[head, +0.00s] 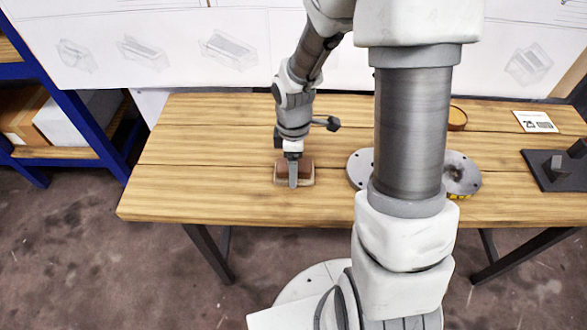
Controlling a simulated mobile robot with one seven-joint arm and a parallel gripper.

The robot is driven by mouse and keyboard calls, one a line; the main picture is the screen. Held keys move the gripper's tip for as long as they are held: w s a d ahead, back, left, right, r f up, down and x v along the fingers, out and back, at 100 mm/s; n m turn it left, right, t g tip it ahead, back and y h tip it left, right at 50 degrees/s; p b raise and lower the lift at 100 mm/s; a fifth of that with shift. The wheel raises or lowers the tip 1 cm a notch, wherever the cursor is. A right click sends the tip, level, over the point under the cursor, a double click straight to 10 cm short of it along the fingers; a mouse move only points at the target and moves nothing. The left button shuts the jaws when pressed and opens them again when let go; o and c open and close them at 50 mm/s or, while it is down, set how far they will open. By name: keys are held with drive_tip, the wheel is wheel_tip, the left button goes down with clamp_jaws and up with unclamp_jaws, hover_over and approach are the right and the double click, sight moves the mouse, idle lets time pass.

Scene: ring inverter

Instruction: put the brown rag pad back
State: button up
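The brown rag pad (307,168) is a small brown block with a paler lower edge, near the front middle of the wooden table. My gripper (293,184) points down over it, and its grey finger covers the middle of the pad. Only one finger shows, seen edge-on, so I cannot tell whether it is open or shut on the pad. I also cannot tell if the pad rests on the table or is slightly raised.
The wooden table (210,170) is clear left of the pad. Right of it, grey round metal parts (462,175) are partly hidden by my arm. Behind is an amber round item (457,118). A printed card (535,121) and dark stand (556,172) are at right, blue shelving (75,125) at left.

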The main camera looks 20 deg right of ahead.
drive_tip(key=shift+f, duration=0.1)
drive_tip(key=o, duration=1.4)
drive_tip(key=shift+f, duration=0.2)
drive_tip(key=shift+o, duration=0.2)
drive_tip(key=shift+r, duration=0.1)
